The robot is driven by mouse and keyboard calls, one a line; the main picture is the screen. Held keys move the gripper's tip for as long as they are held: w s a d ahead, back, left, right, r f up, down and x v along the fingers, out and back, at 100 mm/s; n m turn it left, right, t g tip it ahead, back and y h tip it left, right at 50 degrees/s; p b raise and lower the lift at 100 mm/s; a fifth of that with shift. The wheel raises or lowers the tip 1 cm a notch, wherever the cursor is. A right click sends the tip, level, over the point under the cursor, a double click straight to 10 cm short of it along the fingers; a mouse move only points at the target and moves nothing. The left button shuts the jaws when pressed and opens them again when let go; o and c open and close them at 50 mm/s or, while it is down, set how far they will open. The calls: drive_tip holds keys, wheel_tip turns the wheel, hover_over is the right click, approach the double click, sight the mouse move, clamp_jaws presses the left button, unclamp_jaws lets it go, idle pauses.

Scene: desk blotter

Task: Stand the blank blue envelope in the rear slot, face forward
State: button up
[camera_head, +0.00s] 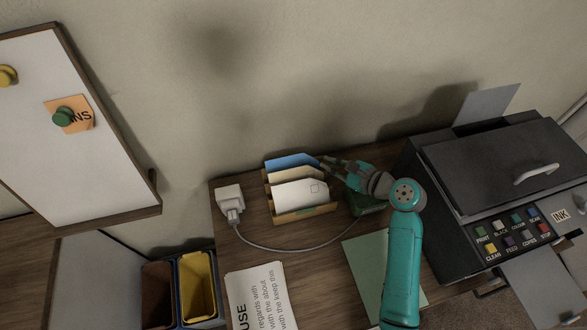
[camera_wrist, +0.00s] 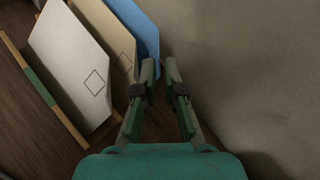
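The blue envelope (camera_head: 288,161) stands at the rear of the wooden letter rack (camera_head: 305,213), behind a tan envelope (camera_head: 285,175) and a white one (camera_head: 298,193). My gripper (camera_head: 327,164) is at the rack's rear right end. In the wrist view my gripper (camera_wrist: 160,76) has its fingertips apart, with nothing clearly held between them. I cannot tell whether a finger touches the envelope.
The wall is close behind the rack. A dark printer (camera_head: 480,185) stands to the right. A white plug block (camera_head: 230,199) with a cable is left of the rack. A green sheet (camera_head: 362,262) and a printed page (camera_head: 258,300) lie in front.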

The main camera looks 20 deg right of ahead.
drive_tip(key=shift+a+x, duration=0.2)
drive_tip(key=shift+x, duration=2.35)
drive_tip(key=shift+s+r, duration=0.1)
drive_tip(key=shift+r, duration=0.1)
clamp_jaws()
